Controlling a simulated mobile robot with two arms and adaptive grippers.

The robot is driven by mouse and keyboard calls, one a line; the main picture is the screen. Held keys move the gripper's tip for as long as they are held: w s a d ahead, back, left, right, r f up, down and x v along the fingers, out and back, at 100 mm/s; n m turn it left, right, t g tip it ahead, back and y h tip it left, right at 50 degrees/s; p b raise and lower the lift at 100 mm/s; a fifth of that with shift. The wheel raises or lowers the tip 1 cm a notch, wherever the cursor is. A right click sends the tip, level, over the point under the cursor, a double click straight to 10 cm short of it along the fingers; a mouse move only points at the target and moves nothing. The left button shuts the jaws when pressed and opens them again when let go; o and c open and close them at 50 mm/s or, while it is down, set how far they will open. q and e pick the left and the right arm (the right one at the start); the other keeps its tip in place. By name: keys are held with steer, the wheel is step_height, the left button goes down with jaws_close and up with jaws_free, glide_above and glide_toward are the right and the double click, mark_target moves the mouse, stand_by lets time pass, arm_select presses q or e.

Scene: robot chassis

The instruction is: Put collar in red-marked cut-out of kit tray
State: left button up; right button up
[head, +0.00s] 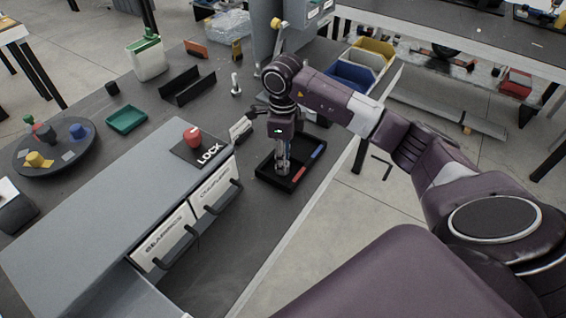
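The black kit tray (265,171) lies near the right edge of the dark worktop, with a red mark (299,176) and a blue mark (317,151) along its right side. My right arm reaches in from the right, and my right gripper (283,165) points down at the tray. Its fingertips are low, at or just above the tray's inside. The gripper is small here, so I cannot tell whether its fingers are open or shut. I cannot make out a collar; the gripper hides part of the tray. My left gripper is not in view.
A grey cabinet (95,215) with labelled drawers stands left of the tray, a red knob (192,134) on its LOCK plate. A round turntable (55,162), a green tray (127,119) and black racks (187,85) lie further left. Coloured bins (352,73) stand behind.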

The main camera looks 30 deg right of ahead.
step_height(320, 180, up, 10)
steer(key=b, duration=0.1)
steer(key=shift+r, duration=0.15)
stand_by(0.5)
